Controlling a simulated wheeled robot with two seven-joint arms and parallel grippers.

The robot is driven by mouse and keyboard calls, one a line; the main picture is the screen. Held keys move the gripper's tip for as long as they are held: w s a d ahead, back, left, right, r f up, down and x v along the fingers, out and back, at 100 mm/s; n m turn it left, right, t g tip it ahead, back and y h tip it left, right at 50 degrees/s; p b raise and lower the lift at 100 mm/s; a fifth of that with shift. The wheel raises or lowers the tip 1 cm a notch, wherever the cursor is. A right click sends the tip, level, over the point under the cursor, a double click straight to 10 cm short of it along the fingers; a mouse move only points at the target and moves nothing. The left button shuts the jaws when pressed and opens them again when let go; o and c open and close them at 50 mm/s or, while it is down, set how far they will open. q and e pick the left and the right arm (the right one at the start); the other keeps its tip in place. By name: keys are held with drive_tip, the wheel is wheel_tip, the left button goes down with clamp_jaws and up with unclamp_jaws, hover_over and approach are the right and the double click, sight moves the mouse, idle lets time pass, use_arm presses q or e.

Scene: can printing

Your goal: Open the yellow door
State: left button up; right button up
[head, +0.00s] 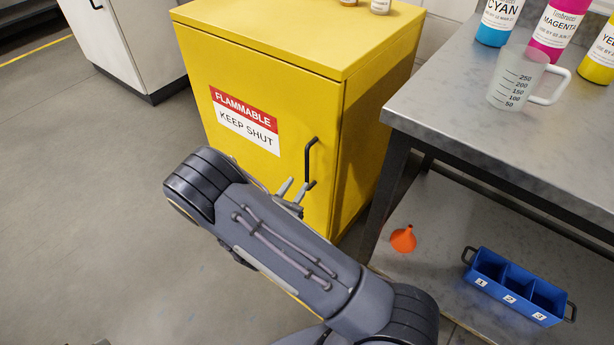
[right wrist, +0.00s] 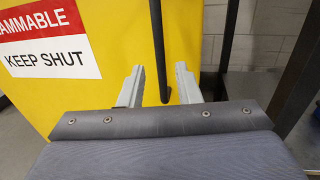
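The yellow door (head: 250,110) is the front of a yellow cabinet, with a red and white FLAMMABLE KEEP SHUT label; it looks shut. Its black vertical bar handle (head: 308,160) is near the door's right edge. My right gripper (head: 294,190) is open and empty at the handle's lower end. In the right wrist view, the handle (right wrist: 158,45) comes down between the two spread fingertips (right wrist: 160,80), with a gap on each side. I cannot tell how deep it sits between them. My left gripper is not in view.
A metal table (head: 470,110) stands close to the cabinet's right, with bottles and a measuring jug (head: 518,80) on top. Its lower shelf holds an orange funnel (head: 403,240) and a blue bin (head: 518,287). Small bottles stand on the cabinet. Floor (head: 90,200) at left is clear.

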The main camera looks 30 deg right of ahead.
sight(306, 172)
drive_tip(key=x, duration=0.7)
drive_tip(key=shift+w+d+b, duration=0.15)
drive_tip(key=shift+d+b, duration=0.1)
drive_tip(key=shift+b, duration=0.15)
clamp_jaws()
